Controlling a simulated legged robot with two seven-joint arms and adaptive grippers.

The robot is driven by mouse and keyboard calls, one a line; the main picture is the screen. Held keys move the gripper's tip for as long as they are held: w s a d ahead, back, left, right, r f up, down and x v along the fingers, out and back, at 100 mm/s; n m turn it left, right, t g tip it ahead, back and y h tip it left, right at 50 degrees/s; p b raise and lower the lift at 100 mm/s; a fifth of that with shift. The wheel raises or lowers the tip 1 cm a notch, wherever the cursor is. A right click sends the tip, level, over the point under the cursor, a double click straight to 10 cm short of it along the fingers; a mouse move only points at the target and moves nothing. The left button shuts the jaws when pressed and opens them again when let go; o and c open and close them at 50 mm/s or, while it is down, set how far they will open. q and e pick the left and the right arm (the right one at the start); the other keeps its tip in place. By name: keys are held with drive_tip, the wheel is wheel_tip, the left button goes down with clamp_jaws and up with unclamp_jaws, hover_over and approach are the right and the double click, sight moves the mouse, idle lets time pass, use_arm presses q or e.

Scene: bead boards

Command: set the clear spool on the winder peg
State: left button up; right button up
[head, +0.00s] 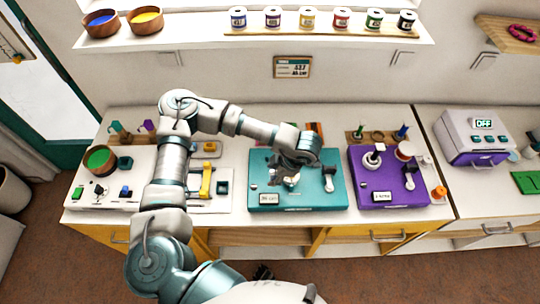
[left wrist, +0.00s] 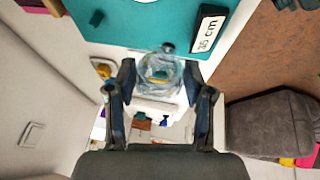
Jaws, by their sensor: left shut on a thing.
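My left gripper (head: 290,178) is over the teal board (head: 265,162), near its middle. In the left wrist view its two fingers are closed around the clear spool (left wrist: 160,75), a see-through round piece. In the head view the spool is mostly hidden by the gripper. A small dark knob (left wrist: 168,47) shows at the spool's edge in the left wrist view; I cannot tell whether it is the winder peg or whether the spool touches it. The teal board has a crank (head: 328,172) at its right and a "35 cm" label (left wrist: 207,30). My right gripper is not in view.
A purple board (head: 365,185) with a peg and crank stands to the right. A white board (head: 135,180) with a green-filled bowl (head: 99,158) is at the left. A yellow-handled piece (head: 206,180) lies just left of the teal board. Several thread spools stand on the shelf (head: 190,37) behind.

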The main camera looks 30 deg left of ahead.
use_arm(q)
drive_tip(key=s+d+f+m+t+h, duration=0.1)
drive_tip(key=s+d+m+t+h, duration=0.2)
drive_tip(key=d, duration=1.1)
drive_tip(key=w+d+r+n+h, duration=0.1)
drive_tip(key=w+d+r+h, duration=0.25)
drive_tip(key=d+h, duration=0.2)
drive_tip(key=w+a+r+n+t+h, duration=0.1)
drive_tip(key=w+a+n+t+h, duration=0.25)
drive_tip(key=w+a, duration=0.35)
drive_tip(key=a+f+n+t+y, duration=0.1)
drive_tip(key=a+f+n+t, duration=0.15)
drive_tip(key=a, duration=0.75)
drive_tip(key=a+f+n+t+y, duration=0.1)
drive_tip(key=a+n+t+y, duration=0.2)
drive_tip(key=a, duration=0.8)
drive_tip(key=shift+t+h, duration=0.6)
drive_tip(key=shift+h, duration=0.1)
wheel_tip(320, 180, down, 5)
drive_tip(key=b, duration=0.5)
drive_tip(key=shift+d, duration=0.15)
drive_tip(key=shift+f, duration=0.2)
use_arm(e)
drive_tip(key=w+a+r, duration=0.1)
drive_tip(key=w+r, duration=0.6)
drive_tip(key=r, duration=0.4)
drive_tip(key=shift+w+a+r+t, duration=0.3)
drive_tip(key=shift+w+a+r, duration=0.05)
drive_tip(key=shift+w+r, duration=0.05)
